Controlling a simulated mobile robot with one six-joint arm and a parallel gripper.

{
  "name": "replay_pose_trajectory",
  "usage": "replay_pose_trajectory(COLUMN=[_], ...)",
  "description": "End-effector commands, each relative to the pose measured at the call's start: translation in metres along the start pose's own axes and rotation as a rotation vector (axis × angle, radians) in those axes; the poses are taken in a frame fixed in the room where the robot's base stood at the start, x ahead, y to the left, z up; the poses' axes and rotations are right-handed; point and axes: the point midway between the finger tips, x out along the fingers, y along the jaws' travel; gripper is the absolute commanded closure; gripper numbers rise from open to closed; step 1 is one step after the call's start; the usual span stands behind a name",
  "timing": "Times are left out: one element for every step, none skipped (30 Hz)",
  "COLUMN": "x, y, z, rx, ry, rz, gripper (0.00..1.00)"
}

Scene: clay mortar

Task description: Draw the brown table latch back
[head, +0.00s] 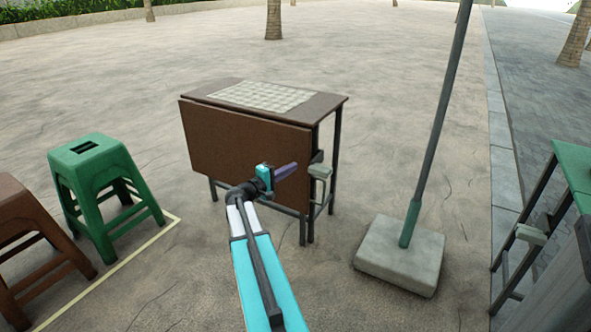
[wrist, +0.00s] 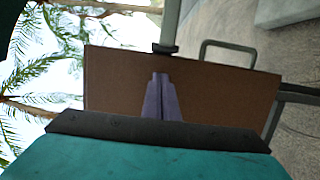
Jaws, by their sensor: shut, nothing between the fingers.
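The brown table (head: 325,102) stands in the middle of the head view, its brown leaf (head: 225,140) hanging down at the front. A pale grey fitting (head: 320,172), which looks like the latch, sits at the table's right front corner by the leg. In the wrist view the brown panel (wrist: 115,85) fills the middle, with a grey loop handle (wrist: 228,46) beyond its edge, right of my fingers. My gripper (head: 294,167) is in front of the leaf, left of the fitting. Its purple fingers (wrist: 160,77) are together and empty. Whether they touch the panel I cannot tell.
A pole in a concrete base (head: 400,255) stands right of the table. A green table (head: 572,165) with a similar pale fitting (head: 531,235) is at the right edge. A green stool (head: 95,175) and a brown stool (head: 30,225) stand left. The paving between is clear.

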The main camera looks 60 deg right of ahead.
Motion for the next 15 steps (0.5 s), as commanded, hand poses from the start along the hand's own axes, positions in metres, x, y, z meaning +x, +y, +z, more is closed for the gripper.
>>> replay_pose_trajectory(x=[-0.008,-0.012,-0.017,-0.021,-0.025,-0.030,-0.035,-0.040,-0.046,-0.051,-0.056,-0.062,-0.066,-0.069,-0.074], y=[0.003,0.003,0.003,0.004,0.004,0.004,0.004,0.004,0.004,0.004,0.004,0.003,0.003,0.003,0.003], z=[0.001,0.001,0.001,0.001,0.001,0.001,0.001,0.001,0.000,0.000,0.000,0.000,0.000,0.000,0.000], rx=[0.000,-0.001,-0.001,-0.001,-0.001,-0.001,-0.001,-0.001,-0.001,-0.001,-0.001,-0.001,-0.001,0.000,0.000], ry=[0.002,0.002,0.002,0.002,0.003,0.003,0.003,0.003,0.004,0.004,0.004,0.003,0.003,0.003,0.003], rz=[0.000,0.000,0.001,0.001,0.001,0.001,0.001,0.001,0.001,0.000,0.000,0.000,0.000,0.000,0.000], gripper=[1.00,1.00,1.00,1.00,1.00,1.00,1.00,1.00,1.00,1.00,1.00,1.00,1.00,1.00,1.00])
